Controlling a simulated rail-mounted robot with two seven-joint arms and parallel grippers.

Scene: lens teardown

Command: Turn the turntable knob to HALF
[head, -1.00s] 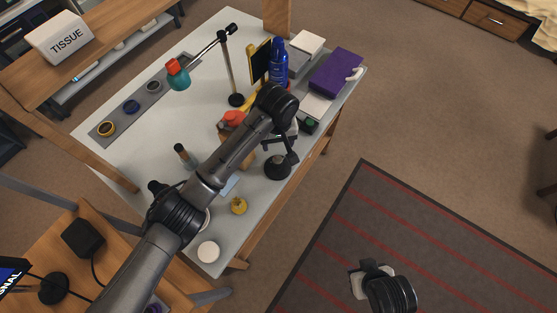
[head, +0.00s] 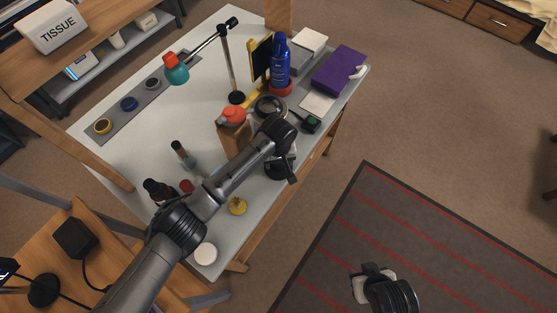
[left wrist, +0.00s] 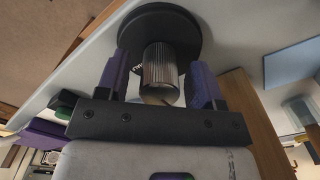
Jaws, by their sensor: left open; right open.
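The knob (left wrist: 160,68) is a ribbed metallic cylinder on a round black base (left wrist: 190,28) in the left wrist view. White lettering beside the knob is too small to read. My left gripper (left wrist: 160,82) is open, its two purple fingers on either side of the knob with a narrow gap on each side. In the head view my left gripper (head: 283,168) is over the table's right front side, and my arm hides most of the knob and its base. My right gripper (head: 371,272) is open and empty over the dark striped rug, away from the table.
A brass-coloured piece (head: 237,206) and a white round lid (head: 205,254) lie near the table's front edge. Dark bottles (head: 158,190) stand to the left. A blue spray bottle (head: 280,62), a purple box (head: 339,69) and a lamp stand (head: 229,68) are behind.

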